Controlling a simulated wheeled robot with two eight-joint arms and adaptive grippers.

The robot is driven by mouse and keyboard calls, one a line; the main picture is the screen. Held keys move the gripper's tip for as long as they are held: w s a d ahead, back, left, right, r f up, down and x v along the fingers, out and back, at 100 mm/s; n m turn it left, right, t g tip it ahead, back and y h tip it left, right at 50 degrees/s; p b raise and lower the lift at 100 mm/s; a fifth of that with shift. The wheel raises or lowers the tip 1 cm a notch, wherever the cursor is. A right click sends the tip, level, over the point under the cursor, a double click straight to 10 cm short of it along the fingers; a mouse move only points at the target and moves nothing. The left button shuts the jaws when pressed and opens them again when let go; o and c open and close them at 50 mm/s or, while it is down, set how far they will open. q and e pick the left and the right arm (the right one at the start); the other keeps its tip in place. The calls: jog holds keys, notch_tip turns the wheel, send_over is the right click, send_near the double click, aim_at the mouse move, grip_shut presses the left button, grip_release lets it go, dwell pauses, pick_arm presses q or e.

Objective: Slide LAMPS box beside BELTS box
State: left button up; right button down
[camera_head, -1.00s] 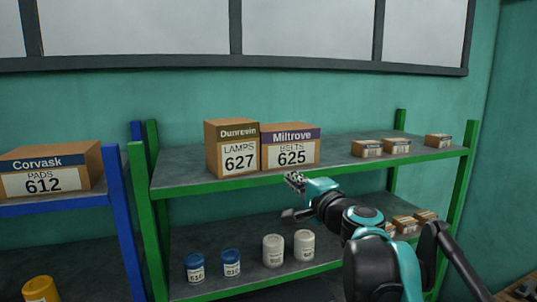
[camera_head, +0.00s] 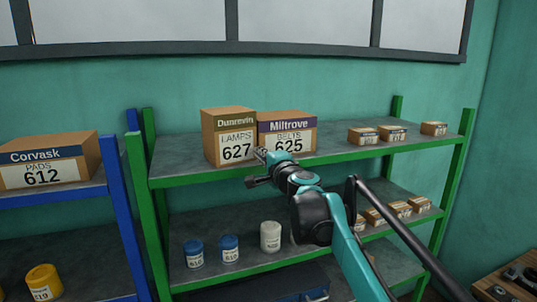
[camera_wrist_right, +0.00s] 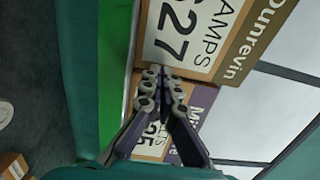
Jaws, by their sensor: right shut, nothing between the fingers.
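The LAMPS box (camera_head: 236,152), brown with an olive Dunrevin band and 627, stands upright on the green rack's upper shelf. The BELTS box (camera_head: 288,126), with a purple Miltrove band and 625, stands directly to its right; any gap is too small to tell. The LAMPS box looks slightly taller. My right gripper (camera_head: 260,155) is shut and empty at the lower right front of the LAMPS box, near the seam. In the right wrist view its fingertips (camera_wrist_right: 160,75) overlap the LAMPS label's edge (camera_wrist_right: 185,62); contact is unclear. The left gripper is out of view.
The green-framed shelf (camera_head: 185,170) has free room left of the LAMPS box and right of the BELTS box, up to several small boxes (camera_head: 392,133). Jars (camera_head: 270,236) stand on the lower shelf. A blue rack with a PADS box (camera_head: 45,163) is at left.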

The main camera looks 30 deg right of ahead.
jog(key=shift+d, duration=0.1)
jog(key=shift+w, duration=0.1)
jog(key=shift+w+a, duration=0.55)
jog(key=shift+a, duration=0.05)
jog(key=shift+w, duration=0.1)
jog(key=shift+d, duration=0.15)
